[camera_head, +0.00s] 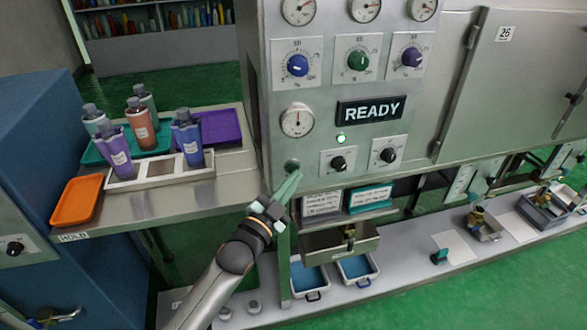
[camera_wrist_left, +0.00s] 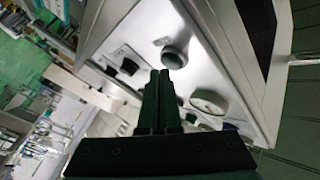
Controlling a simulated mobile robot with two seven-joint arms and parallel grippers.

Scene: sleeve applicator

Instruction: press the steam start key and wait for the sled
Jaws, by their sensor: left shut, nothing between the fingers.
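My left gripper (camera_head: 292,178) is shut and empty, with its fingertips just below a round green-grey key (camera_head: 292,165) at the lower left of the machine panel. I cannot read a label on this key. In the left wrist view the shut fingers (camera_wrist_left: 160,75) point at a round dark key (camera_wrist_left: 176,53), with the tips close to it; I cannot tell whether they touch. The display (camera_head: 369,109) reads READY, and a small green lamp (camera_head: 341,139) is lit below it. The sled cannot be made out for certain. My right gripper is not in view.
Gauges and coloured dials, including a blue dial (camera_head: 297,65), cover the panel above. Two black knobs (camera_head: 338,163) sit right of the key. A side shelf (camera_head: 190,196) at left holds bottles, an orange tray (camera_head: 77,200) and a purple tray (camera_head: 221,126). Blue bins (camera_head: 309,276) stand below.

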